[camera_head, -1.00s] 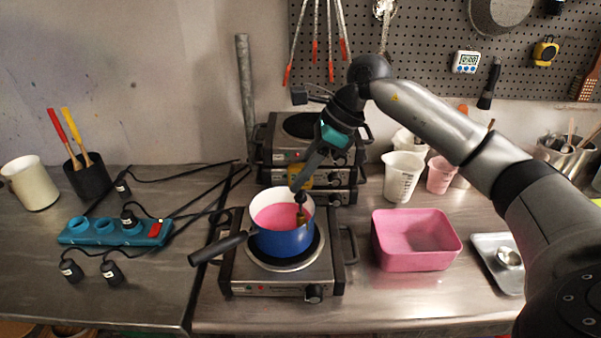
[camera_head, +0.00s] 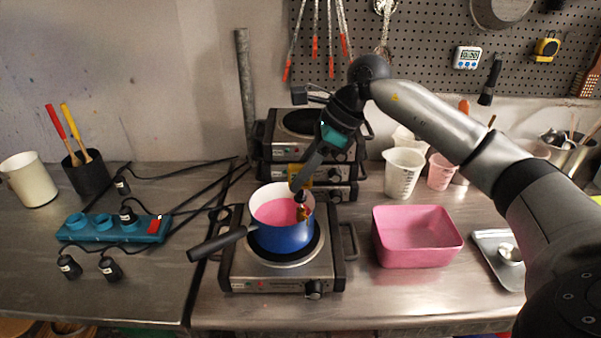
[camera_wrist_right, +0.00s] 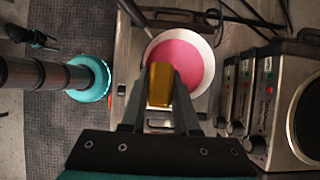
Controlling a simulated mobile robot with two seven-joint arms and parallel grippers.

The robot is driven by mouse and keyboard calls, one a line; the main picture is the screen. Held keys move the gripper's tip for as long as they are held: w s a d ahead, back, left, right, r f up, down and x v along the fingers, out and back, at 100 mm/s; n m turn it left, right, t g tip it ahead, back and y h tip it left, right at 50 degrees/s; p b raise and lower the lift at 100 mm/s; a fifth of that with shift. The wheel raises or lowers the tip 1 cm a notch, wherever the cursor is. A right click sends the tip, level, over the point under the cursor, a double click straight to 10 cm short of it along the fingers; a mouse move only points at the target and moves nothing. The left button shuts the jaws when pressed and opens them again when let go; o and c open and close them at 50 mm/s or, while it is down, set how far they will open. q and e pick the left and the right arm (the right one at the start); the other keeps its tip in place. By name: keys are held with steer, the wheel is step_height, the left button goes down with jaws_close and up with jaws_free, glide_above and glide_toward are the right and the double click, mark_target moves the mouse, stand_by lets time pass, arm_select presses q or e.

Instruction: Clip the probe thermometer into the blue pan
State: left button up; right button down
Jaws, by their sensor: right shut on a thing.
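The blue pan (camera_head: 284,239) sits on the front hotplate, with a white inside, pink liquid in it and a black handle pointing to the lower left. In the right wrist view the pan's pale rim (camera_wrist_right: 207,55) shows beyond the fingers. My right gripper (camera_head: 298,187) is over the pan's right side, shut on the probe thermometer (camera_head: 303,211), a small dark and amber piece at the pan's inner right wall. Its amber part (camera_wrist_right: 160,84) shows between the fingers in the wrist view. Whether it touches the rim I cannot tell. My left gripper is not in view.
The front hotplate (camera_head: 240,272) carries the pan; stacked hotplates (camera_head: 268,150) stand close behind. A pink tub (camera_head: 417,252) and white measuring jug (camera_head: 403,173) are to the right. A teal power strip (camera_head: 155,229) with cables lies left.

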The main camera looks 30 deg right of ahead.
steer(key=shift+f, duration=0.15)
stand_by(0.3)
steer(key=shift+f+b, duration=0.45)
steer(key=shift+b, duration=0.05)
steer(key=shift+f, duration=0.1)
steer(key=shift+f+b, duration=0.5)
stand_by(0.3)
steer(key=c, duration=0.6)
jaws_free()
steer(key=p+v, duration=0.1)
steer(key=v, duration=1.4)
steer(key=shift+s+r, duration=0.1)
steer(key=shift+s, duration=0.05)
